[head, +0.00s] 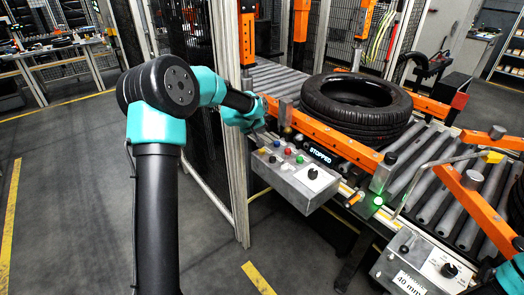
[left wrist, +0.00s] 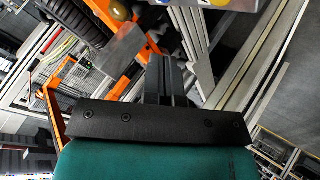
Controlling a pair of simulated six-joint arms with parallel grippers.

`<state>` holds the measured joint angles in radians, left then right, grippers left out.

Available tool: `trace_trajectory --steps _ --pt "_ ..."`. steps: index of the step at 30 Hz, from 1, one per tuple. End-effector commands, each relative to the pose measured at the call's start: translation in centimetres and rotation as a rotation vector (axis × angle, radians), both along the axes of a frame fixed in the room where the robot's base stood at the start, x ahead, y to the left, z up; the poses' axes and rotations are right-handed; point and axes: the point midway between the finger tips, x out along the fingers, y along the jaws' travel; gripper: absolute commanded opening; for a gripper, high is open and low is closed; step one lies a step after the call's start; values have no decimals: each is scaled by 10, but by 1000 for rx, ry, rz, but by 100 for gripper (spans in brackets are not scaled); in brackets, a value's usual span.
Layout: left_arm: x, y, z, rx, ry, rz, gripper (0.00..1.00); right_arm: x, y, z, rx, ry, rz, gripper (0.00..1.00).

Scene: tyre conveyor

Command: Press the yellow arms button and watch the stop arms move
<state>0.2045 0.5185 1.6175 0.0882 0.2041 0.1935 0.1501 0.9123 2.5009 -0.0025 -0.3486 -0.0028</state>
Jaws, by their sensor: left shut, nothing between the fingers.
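The grey control box (head: 300,190) stands at the near side of the conveyor, with several coloured buttons and a black knob on its sloped face. A small yellow button (head: 263,150) shows at its left end. In the left wrist view, a yellow button (left wrist: 221,2) and a blue one (left wrist: 197,1) show at the top edge, partly cut off. My left gripper (head: 259,130) is shut and empty, just above the box's left end; contact with a button cannot be told. It also shows in the left wrist view (left wrist: 165,80). My right gripper is not in view.
A black tyre (head: 385,125) lies on the rollers behind an orange rail (head: 325,138). A display (head: 322,156) reads "STOPPED". A green lamp (head: 378,201) glows. A second box (head: 420,265) stands at lower right. A metal post (head: 228,120) stands close beside my left arm.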

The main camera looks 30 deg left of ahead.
Motion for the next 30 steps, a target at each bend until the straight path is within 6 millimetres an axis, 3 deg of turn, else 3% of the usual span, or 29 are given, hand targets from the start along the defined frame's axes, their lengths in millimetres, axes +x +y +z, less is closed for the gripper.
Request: trace_trajectory --steps 15,30 --pt "0 0 -56 0 0 0 0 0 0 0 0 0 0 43" --pt "0 0 -63 1 -1 0 0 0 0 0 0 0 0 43"
